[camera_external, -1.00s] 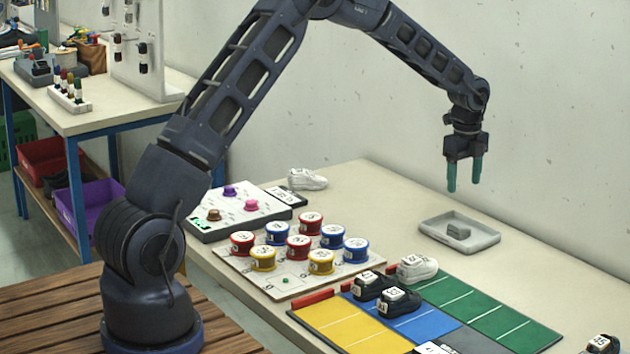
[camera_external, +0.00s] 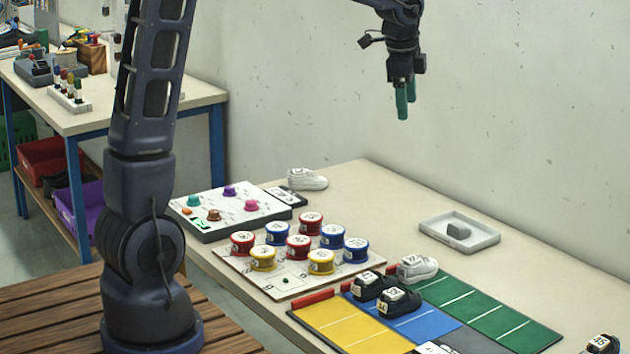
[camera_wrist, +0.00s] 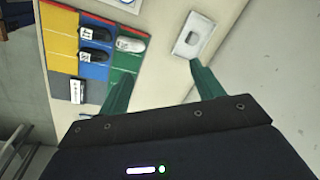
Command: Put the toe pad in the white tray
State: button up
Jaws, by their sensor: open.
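The toe pad (camera_external: 458,230) is a small grey block lying inside the white tray (camera_external: 431,234), near its middle. In the wrist view the toe pad (camera_wrist: 191,39) shows as a dark spot in the tray (camera_wrist: 206,25). My gripper (camera_external: 405,103) is open and empty, its green fingers pointing down, high above the table and to the upper left of the tray. Its fingers also show in the wrist view (camera_wrist: 157,88), apart from each other with nothing between them.
Several red, blue and yellow lidded tins (camera_external: 297,247) stand on a board left of the tray. Black shoes (camera_external: 398,302) and a white shoe (camera_external: 417,268) rest on the coloured mats. Another white shoe (camera_external: 307,179) lies at the back. The table around the tray is clear.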

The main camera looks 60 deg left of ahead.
jog(key=s+r+n+t, duration=0.1)
jog(key=s+r+n, duration=0.2)
jog(key=s, duration=0.7)
jog(key=s+r+n, duration=0.2)
jog(key=s+r, duration=0.1)
jog(key=s, duration=0.6)
jog(key=s+f+n, duration=0.1)
jog(key=s+n, duration=0.2)
jog(key=s, duration=0.5)
jog(key=s+f+n+t, duration=0.1)
jog(key=s+f+n, duration=0.1)
jog(key=s, duration=0.7)
jog(key=shift+d+f+n+t+h, duration=0.25)
jog(key=shift+n+t+h, duration=0.05)
jog(key=shift+n, duration=0.1)
jog(key=shift+s, duration=0.1)
